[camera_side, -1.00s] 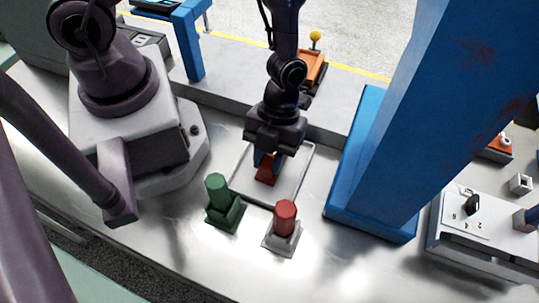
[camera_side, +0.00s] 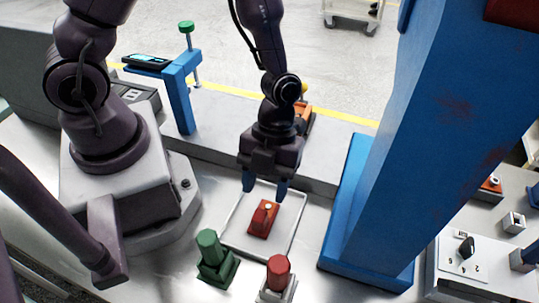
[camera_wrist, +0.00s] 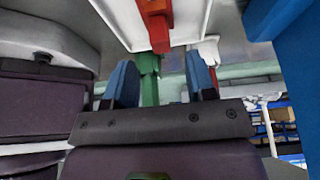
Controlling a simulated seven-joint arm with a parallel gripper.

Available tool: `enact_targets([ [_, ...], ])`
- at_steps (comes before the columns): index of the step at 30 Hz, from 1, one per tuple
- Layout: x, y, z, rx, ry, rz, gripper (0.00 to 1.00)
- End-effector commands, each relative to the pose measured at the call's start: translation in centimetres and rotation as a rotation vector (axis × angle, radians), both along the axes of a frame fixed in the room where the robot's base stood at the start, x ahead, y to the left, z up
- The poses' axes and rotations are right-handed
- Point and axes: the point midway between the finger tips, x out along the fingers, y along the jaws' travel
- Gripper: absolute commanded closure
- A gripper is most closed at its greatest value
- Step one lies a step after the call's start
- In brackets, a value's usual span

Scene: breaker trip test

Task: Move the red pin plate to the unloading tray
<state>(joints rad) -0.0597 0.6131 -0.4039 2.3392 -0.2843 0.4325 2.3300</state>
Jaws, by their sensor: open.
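The red pin plate (camera_side: 264,219) is a small red block with a pale dot on top. It lies inside the shallow, light-rimmed unloading tray (camera_side: 240,232) on the bench. My gripper (camera_side: 265,184) is open, its two blue fingers apart and empty, above and just behind the plate in the side view. In the wrist view the red plate (camera_wrist: 159,32) is at the top centre, apart from the blue fingers of my gripper (camera_wrist: 163,80). The tray (camera_wrist: 112,14) shows partly around it.
A green cylinder on a green base (camera_side: 210,250) and a red cylinder on a grey base (camera_side: 278,272) stand in front of the tray. A thick blue column (camera_side: 410,130) rises close to its right. A blue stand (camera_side: 180,103) is at the back left.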

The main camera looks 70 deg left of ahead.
Motion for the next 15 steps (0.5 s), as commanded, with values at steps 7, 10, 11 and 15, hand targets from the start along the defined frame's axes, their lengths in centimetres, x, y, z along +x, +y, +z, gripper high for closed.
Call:
enact_targets([
  [7,1.3,1.3,4.2,0.001,-0.005,0.003,0.49],
  [10,1.5,1.5,5.1,0.000,-0.002,0.002,0.49],
  [11,1.6,1.6,5.3,0.000,0.000,0.001,0.49],
  [15,1.6,1.7,5.7,0.001,0.001,0.001,0.49],
])
